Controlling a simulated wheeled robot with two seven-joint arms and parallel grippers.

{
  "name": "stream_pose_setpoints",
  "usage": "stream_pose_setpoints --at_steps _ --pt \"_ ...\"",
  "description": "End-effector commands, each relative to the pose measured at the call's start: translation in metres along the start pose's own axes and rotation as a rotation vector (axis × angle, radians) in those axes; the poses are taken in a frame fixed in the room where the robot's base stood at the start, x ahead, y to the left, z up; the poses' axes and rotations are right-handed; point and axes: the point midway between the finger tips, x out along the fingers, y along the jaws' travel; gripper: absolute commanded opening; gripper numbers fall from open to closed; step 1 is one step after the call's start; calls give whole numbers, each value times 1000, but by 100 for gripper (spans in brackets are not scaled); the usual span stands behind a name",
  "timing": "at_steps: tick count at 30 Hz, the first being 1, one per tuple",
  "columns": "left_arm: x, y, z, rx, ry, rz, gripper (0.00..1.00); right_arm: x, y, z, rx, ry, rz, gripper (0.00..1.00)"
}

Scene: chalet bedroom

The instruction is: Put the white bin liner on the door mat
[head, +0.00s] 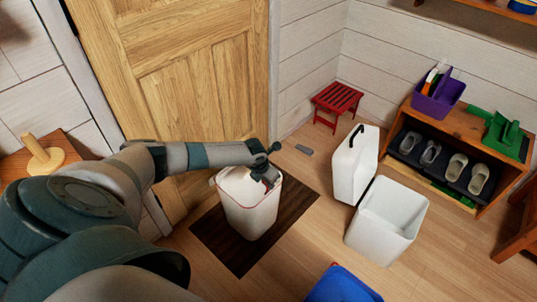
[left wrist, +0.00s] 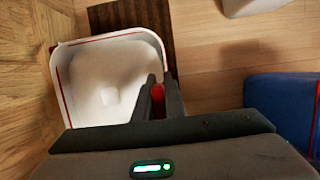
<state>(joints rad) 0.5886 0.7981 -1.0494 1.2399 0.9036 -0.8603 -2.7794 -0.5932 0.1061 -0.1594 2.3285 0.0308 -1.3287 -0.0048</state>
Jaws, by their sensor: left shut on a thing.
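The white bin liner (head: 250,212), an open tub with a thin red line at its rim, is upright over the dark brown door mat (head: 215,240). I cannot tell whether its base touches the mat. My left gripper (head: 267,178) is shut on the liner's rim at its right side. In the left wrist view, the gripper (left wrist: 158,92) has a red part between its fingers. The empty inside of the liner (left wrist: 105,90) shows beside it, and a strip of the mat (left wrist: 155,15) shows behind. My right gripper is not in view.
A blue object (head: 340,287) is at the bottom. A wooden door (head: 185,80) is behind. A shoe rack (head: 470,150) and red stool (head: 337,103) stand farther back.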

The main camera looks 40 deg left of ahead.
Motion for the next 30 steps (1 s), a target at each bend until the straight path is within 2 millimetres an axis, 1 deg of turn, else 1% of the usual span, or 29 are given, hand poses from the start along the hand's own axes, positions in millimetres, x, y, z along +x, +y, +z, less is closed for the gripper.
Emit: stream_pose_setpoints --at_steps 8,11,18,20,30 --pt "0 0 1 0 -2 1 0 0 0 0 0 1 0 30" --pt "7 0 -1 -1 0 1 0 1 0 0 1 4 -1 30" --pt "33 0 -9 -1 -1 1 0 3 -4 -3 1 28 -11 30" --pt "36 0 -10 0 -2 0 0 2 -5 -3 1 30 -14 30" --pt "38 0 -11 0 -2 1 0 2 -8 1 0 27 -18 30"
